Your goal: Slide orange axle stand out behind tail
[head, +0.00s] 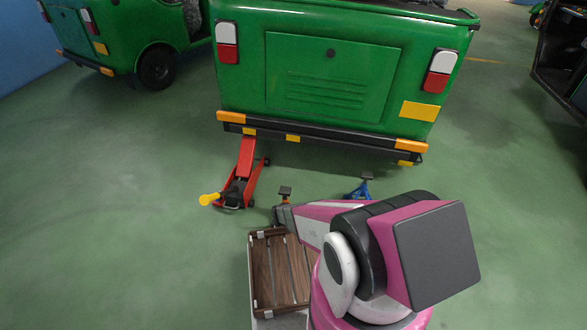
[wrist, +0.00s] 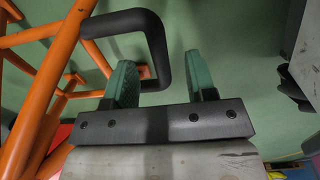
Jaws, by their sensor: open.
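In the wrist view the orange axle stand (wrist: 48,95) fills the left side, with tubular legs and a black loop handle (wrist: 162,45) reaching right. My gripper (wrist: 158,72) is open, its two green fingers apart. The bend of the handle shows between and beyond the fingers; I cannot tell whether it lies inside the jaws. In the head view a small dark saddle top (head: 285,190) shows just beyond my arm; its stand's colour is not clear, and my fingers are hidden. The green rickshaw's tail (head: 330,75) faces me, its bumper above this spot.
A red floor jack (head: 240,180) with a yellow handle end stands left, reaching under the bumper. A blue stand (head: 361,188) is to the right, partly behind my arm. A wooden-slatted crate (head: 280,268) is close below. Green floor is open at left and right.

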